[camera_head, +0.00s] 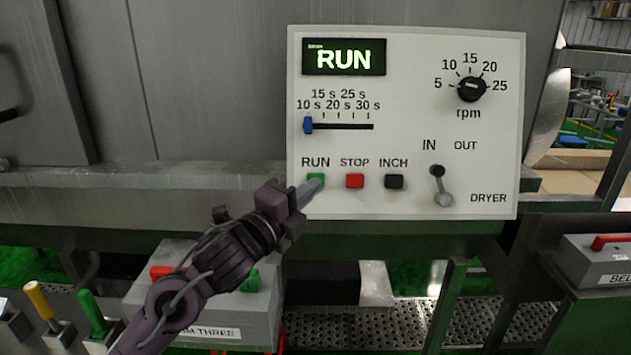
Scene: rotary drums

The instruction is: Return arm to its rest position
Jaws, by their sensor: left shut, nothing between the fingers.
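My left arm comes in from the lower left. My left gripper (311,190) is shut and empty, its fingertips at the lower edge of the green RUN button (316,179) on the white control panel (420,120). I cannot tell whether the tips touch the button. My right gripper is not in view.
The panel also has a red STOP button (355,181), a black INCH button (394,182), a dryer lever (441,187), a blue slider (308,125) and an rpm knob (472,89). A grey box (215,318) and coloured levers (94,314) stand below my arm.

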